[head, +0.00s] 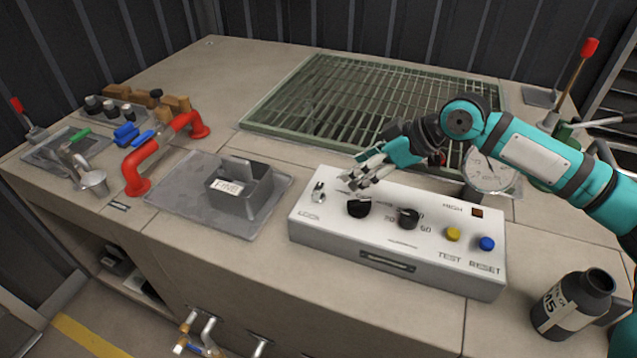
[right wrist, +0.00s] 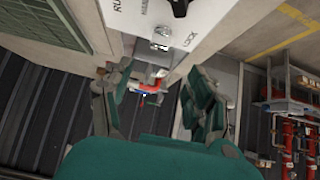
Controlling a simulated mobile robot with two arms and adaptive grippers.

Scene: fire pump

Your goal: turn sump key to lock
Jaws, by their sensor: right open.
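A white control box (head: 395,232) stands on the bench top, and it also shows in the right wrist view (right wrist: 213,12). A small silver key switch (head: 318,193) sits at the box's left end. In the right wrist view the silver key switch (right wrist: 161,38) lies near the top, between the directions of my two fingers, beside lettering that looks like LOCK. My right gripper (head: 356,180) is open and empty, above the box near the black knob (head: 358,208), to the right of the key switch. I see no contact with the key. My left gripper is not in view.
The box also carries a second knob (head: 408,218), a yellow button (head: 453,234) and a blue button (head: 487,243). A grey block (head: 240,190) and a red handle (head: 155,155) are to the left. A black bottle (head: 572,303) stands right. A green grating (head: 350,95) lies behind.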

